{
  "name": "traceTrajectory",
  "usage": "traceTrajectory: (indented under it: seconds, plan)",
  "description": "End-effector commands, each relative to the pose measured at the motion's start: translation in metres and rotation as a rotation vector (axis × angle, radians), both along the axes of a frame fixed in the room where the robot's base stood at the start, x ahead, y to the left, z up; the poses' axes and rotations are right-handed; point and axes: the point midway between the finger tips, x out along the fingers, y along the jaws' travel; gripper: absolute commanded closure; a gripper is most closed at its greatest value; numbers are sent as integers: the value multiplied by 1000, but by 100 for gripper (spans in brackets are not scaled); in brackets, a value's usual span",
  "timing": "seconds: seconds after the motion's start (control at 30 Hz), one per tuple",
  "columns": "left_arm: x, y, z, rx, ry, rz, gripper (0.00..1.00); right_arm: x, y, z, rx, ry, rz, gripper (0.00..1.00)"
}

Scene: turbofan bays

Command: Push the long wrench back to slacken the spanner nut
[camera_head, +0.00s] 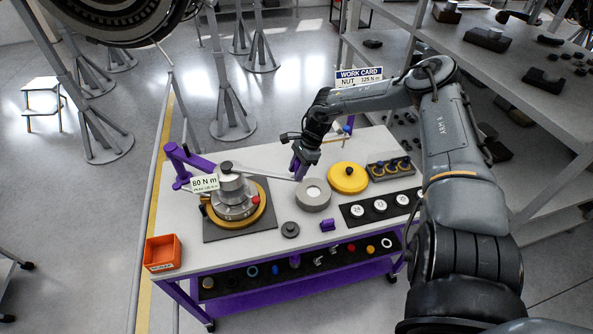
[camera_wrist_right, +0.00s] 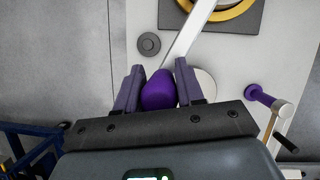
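The long wrench (camera_head: 262,173) is a pale silver bar. It runs from the top of the nut assembly to my right gripper (camera_head: 299,165). The nut assembly (camera_head: 235,198) is a silver stack on a brass-coloured ring at the left of the table, with a tag (camera_head: 205,183) reading 80 N m. In the right wrist view, the wrench's purple grip (camera_wrist_right: 158,92) sits between my right gripper's two fingers (camera_wrist_right: 158,88), which appear closed against its sides. The silver bar (camera_wrist_right: 190,32) leads up and right from it. The spanner nut itself is hard to single out. My left gripper is out of view.
A grey ring (camera_head: 313,195) and yellow disc (camera_head: 348,178) stand near the gripper. A small dark knob (camera_head: 290,229) lies in front. A purple bracket (camera_head: 187,160) rises behind the nut assembly. An orange bin (camera_head: 162,253) stands at the front left corner. Shelves (camera_head: 500,60) stand right.

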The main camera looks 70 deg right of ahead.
Motion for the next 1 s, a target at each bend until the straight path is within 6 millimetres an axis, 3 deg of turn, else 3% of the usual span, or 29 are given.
traceTrajectory:
  seconds: [0.03,0.13,0.57,1.0]
  plan:
    - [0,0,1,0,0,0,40,1,1,2,1,-3,3,54]
    - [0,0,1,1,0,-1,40,1,1,2,3,-2,4,41]
    - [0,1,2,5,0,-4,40,-1,0,10,2,-1,5,41]
    - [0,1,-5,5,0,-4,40,-20,-20,73,0,-2,4,41]
